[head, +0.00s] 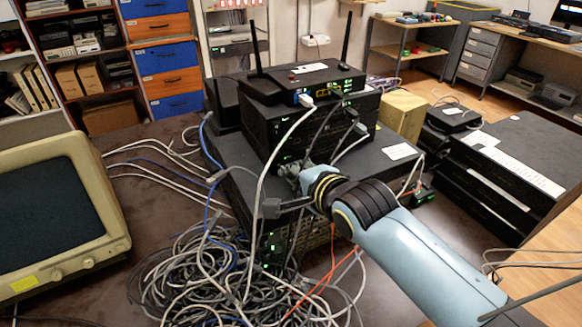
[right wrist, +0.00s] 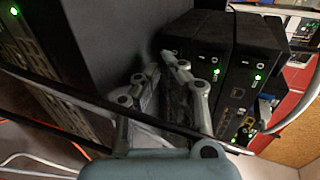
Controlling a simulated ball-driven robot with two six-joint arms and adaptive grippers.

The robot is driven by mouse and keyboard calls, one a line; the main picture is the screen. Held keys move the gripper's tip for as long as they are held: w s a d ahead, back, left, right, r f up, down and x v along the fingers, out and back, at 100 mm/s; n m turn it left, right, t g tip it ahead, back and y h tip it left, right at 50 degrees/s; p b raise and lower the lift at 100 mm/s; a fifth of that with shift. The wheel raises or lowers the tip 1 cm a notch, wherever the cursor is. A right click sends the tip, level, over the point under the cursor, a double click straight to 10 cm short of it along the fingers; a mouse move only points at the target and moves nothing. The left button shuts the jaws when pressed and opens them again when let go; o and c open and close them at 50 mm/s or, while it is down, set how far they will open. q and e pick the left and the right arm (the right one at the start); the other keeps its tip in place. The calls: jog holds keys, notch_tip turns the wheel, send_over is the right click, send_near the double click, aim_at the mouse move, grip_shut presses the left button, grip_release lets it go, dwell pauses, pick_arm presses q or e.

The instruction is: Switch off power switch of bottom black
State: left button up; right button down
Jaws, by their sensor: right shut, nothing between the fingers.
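A stack of black devices stands on the desk in the head view. A large black box (head: 235,170) is at the bottom, smaller black boxes (head: 262,135) sit on it, and a router (head: 290,82) with two antennas is on top. My right gripper (head: 288,172) is shut and empty, in front of the smaller boxes and over the large box's front edge. In the right wrist view my right gripper (right wrist: 166,66) points at the lower small black box (right wrist: 190,38); whether it touches is unclear. Green lights are lit on the devices. My left gripper is out of view.
Tangled cables (head: 205,285) lie in front of the stack, and a white cable runs down past my right gripper. An old monitor (head: 55,215) stands at left. More black units (head: 520,165) and a tan box (head: 402,115) are at right.

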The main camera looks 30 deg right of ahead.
jog(key=shift+w, duration=0.65)
jog(key=r+p, duration=0.1)
jog(key=p, duration=0.2)
jog(key=shift+w+g, duration=0.4)
jog(key=shift+f, duration=0.3)
jog(key=shift+r, duration=0.1)
jog(key=shift+r+p, duration=0.7)
jog(key=shift+r, duration=0.05)
